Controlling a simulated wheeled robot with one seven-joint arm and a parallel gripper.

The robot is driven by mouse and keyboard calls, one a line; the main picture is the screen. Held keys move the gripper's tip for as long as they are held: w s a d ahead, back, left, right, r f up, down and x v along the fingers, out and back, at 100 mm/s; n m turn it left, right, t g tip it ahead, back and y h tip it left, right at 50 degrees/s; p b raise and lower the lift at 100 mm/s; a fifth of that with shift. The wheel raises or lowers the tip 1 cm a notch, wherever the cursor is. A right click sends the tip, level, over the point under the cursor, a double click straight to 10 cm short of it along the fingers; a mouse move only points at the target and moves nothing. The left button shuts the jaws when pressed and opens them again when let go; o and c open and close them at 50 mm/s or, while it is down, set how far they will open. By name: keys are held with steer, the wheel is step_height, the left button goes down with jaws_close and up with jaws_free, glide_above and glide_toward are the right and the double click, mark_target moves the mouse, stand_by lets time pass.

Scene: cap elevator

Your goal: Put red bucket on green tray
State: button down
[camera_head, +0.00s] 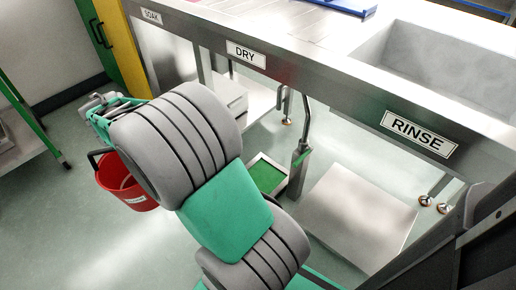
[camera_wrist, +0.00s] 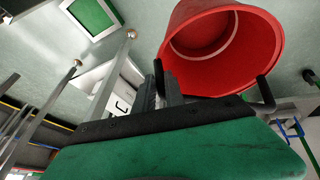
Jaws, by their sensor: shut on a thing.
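The red bucket (camera_head: 125,184) hangs above the floor on the left of the head view, partly hidden behind my grey arm. In the wrist view the bucket (camera_wrist: 212,72) is tilted in the picture, with its open mouth showing. My gripper (camera_wrist: 160,88) is shut on the bucket's dark handle; the exact grip is partly hidden. The green tray (camera_head: 266,177) has a pale rim and lies low on the floor beneath the counter, right of the bucket and apart from it. The tray (camera_wrist: 91,14) also shows at the top left of the wrist view.
A steel counter (camera_head: 300,62) labelled DRY and RINSE runs across the back, with a sink (camera_head: 430,65) at right. A metal post (camera_head: 303,150) stands beside the tray. A steel box (camera_head: 357,215) sits right of it. Floor (camera_head: 75,225) at left is clear.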

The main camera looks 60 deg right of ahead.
steer(key=s+d+f+m+g, duration=0.1)
steer(key=s+d+f+m, duration=0.2)
steer(key=s+d+f, duration=0.5)
steer(key=s+d+f+m+g+h+b, duration=0.1)
steer(key=s+d+f+m, duration=0.3)
steer(key=d, duration=1.4)
steer(key=s+d+f+m+g, duration=0.2)
steer(key=s+d+f+m, duration=0.2)
steer(key=s+d+f, duration=0.7)
steer(key=s+d, duration=0.1)
steer(key=d, duration=0.2)
steer(key=shift+s+f+b, duration=0.3)
steer(key=shift+f+b, duration=0.05)
steer(key=shift+b, duration=0.05)
steer(key=shift+f+b, duration=2.1)
steer(key=shift+f, duration=0.85)
steer(key=shift+f+b, duration=0.45)
steer(key=shift+f, duration=0.15)
steer(key=c, duration=1.4)
jaws_free()
steer(key=shift+a, duration=0.1)
steer(key=shift+o, duration=0.4)
